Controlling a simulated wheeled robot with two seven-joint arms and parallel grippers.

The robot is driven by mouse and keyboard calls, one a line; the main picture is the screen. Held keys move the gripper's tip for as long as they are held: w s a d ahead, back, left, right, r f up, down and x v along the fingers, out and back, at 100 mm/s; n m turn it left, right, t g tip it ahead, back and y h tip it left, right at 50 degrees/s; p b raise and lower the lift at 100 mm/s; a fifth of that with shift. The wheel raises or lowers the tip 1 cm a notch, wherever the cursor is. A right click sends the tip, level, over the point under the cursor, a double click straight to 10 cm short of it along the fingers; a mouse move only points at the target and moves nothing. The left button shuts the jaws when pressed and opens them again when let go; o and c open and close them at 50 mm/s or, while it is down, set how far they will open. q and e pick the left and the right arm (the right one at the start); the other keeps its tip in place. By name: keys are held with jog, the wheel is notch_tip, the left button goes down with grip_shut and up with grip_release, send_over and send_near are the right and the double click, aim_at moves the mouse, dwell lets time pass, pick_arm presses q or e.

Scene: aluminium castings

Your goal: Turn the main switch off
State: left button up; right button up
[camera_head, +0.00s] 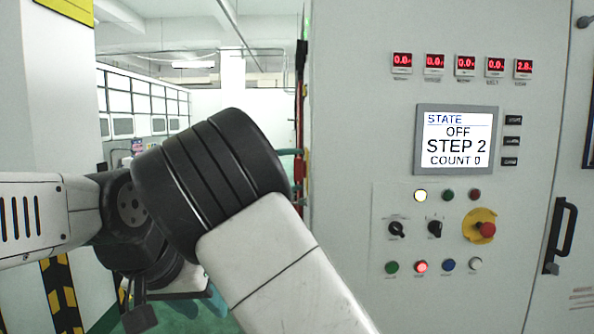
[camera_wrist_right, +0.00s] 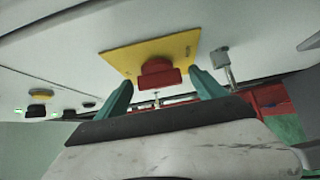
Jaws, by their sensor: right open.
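The main switch, a red knob (camera_wrist_right: 158,74) on a square yellow plate (camera_wrist_right: 122,59), shows in the right wrist view on a pale panel. My right gripper (camera_wrist_right: 160,80) is open, with one teal finger on each side of the knob in the picture. A gap shows between each finger and the knob; I cannot tell whether the fingertips reach alongside it or stop short. A display (camera_head: 457,140) on the cabinet there reads STATE OFF, STEP 2, COUNT 0.
The cabinet front (camera_head: 350,120) carries a round red button (camera_head: 487,229) on yellow, two black selectors, several lamps and red number displays. A black door handle (camera_head: 560,236) stands out at right. In the wrist view a grey fitting (camera_wrist_right: 222,60) sits close beside the yellow plate.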

jog(key=c, duration=1.4)
jog(key=shift+o, duration=0.2)
jog(key=shift+r, duration=0.1)
jog(key=n+g+y, duration=0.1)
jog(key=n+g, duration=0.1)
jog(key=n+g+y, duration=0.1)
jog(key=n+g, duration=0.1)
jog(key=g, duration=0.1)
jog(key=n+g+y, duration=0.1)
jog(key=n+g, duration=0.1)
jog(key=g, duration=0.1)
jog(key=shift+w+r, duration=0.25)
jog(key=shift+r, duration=0.15)
jog(key=shift+n, duration=0.3)
